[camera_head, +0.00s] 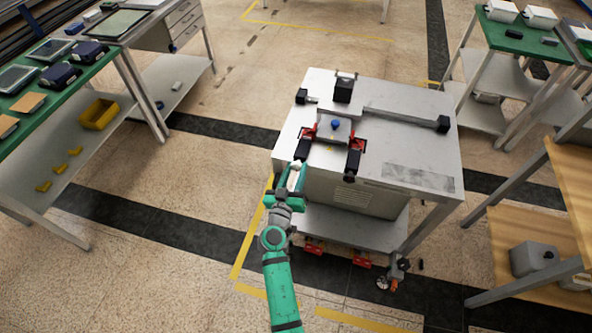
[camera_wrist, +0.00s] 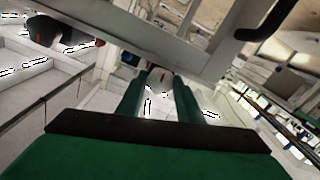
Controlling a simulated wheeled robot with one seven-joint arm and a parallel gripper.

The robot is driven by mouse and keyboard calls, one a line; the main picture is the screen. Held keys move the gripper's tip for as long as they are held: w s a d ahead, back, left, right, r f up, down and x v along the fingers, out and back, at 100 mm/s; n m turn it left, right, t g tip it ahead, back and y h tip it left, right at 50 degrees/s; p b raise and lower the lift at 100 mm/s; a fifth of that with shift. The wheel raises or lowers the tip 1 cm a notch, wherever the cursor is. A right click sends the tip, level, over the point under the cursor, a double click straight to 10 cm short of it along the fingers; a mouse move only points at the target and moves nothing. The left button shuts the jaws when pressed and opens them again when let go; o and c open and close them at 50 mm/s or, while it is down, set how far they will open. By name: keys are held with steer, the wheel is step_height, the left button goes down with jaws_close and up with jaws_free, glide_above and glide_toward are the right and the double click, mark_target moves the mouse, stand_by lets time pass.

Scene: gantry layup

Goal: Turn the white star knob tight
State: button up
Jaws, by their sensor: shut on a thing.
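My gripper (camera_head: 297,174) is at the front left edge of the grey metal cart (camera_head: 412,152) in the head view. It is shut on the knob, and the fingers hide part of it. The knob's exact seating and how far it is turned cannot be told.
On the cart top are a small plate with a blue knob (camera_head: 336,125), red and black clamps (camera_head: 354,158) and a black block (camera_head: 344,88). A green-topped bench (camera_head: 62,88) stands left and wooden shelves (camera_head: 572,180) right. Open floor lies left of the cart.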

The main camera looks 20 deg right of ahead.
steer(key=shift+s+f, duration=0.1)
steer(key=shift+f, duration=0.05)
stand_by(0.3)
steer(key=o, duration=1.1)
steer(key=shift+c, duration=0.2)
steer(key=v, duration=1)
steer(key=shift+s+a, duration=0.25)
steer(key=shift+s, duration=0.05)
